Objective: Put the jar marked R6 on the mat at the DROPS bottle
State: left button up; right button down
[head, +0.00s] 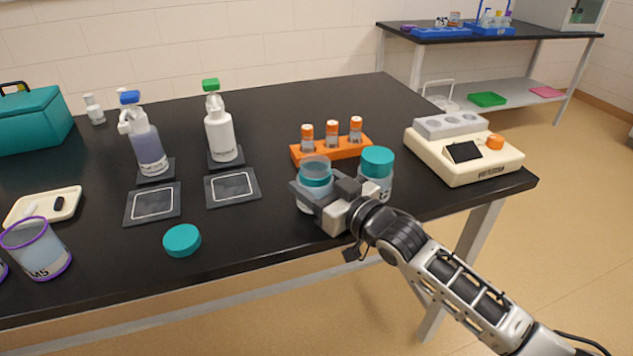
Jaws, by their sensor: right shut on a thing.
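My right gripper (325,196) is shut on a clear jar (315,167) with a teal band near its top, on the table's front right. Its label is hidden or unreadable, so I cannot tell if it is R6. A second jar (376,170) with a teal lid stands just right of it. A blue-topped bottle (147,145) with purplish contents and a green-topped white bottle (220,135) stand at the left; their labels are too small to read. In front of them lie a left mat (133,212) and a right mat (214,196), both empty. My left gripper is out of view.
A loose teal lid (181,240) lies near the front edge. An orange rack (345,151) with orange-capped vials stands behind the jars. A cream device (480,172) is at right. A cup marked M5 (38,250) and a white tray (72,197) are at left.

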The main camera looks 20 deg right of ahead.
jog(key=shift+f, duration=0.45)
jog(key=shift+c, duration=2.2)
grip_release()
